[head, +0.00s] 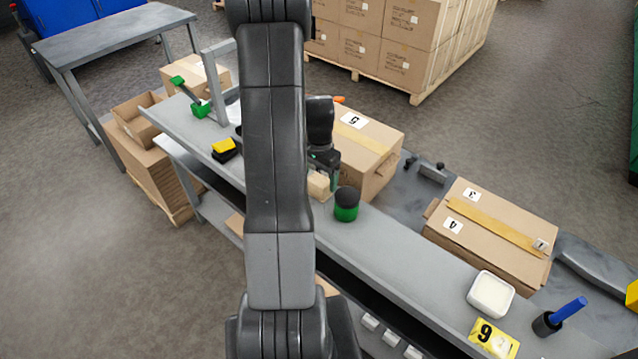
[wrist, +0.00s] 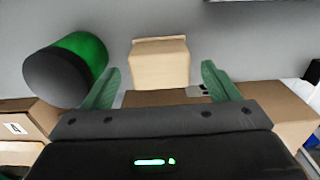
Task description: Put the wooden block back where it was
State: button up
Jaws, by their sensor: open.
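The wooden block (head: 318,187) sits on the grey bench top, partly hidden behind my arm in the head view. In the wrist view the block (wrist: 160,64) is pale tan and lies between the lines of the two green fingers, roughly centred. My gripper (head: 324,161) is open and points down at the block, with a gap on both sides of it. The fingertips (wrist: 160,76) also show in the wrist view. I cannot tell how far down beside the block the fingertips reach. Nothing is held.
A green canister with a black top (head: 346,205) stands close to the block's right; it is at upper left in the wrist view (wrist: 68,70). A carton marked 5 (head: 375,150) is behind. A black and yellow object (head: 224,149) lies left. Bench top (head: 400,255) is clear right of the canister.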

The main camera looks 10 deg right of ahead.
aim_at(319, 179)
notch_tip(319, 179, up, 8)
dwell(0.5)
notch_tip(319, 179, down, 12)
jog(key=shift+r, duration=1.25)
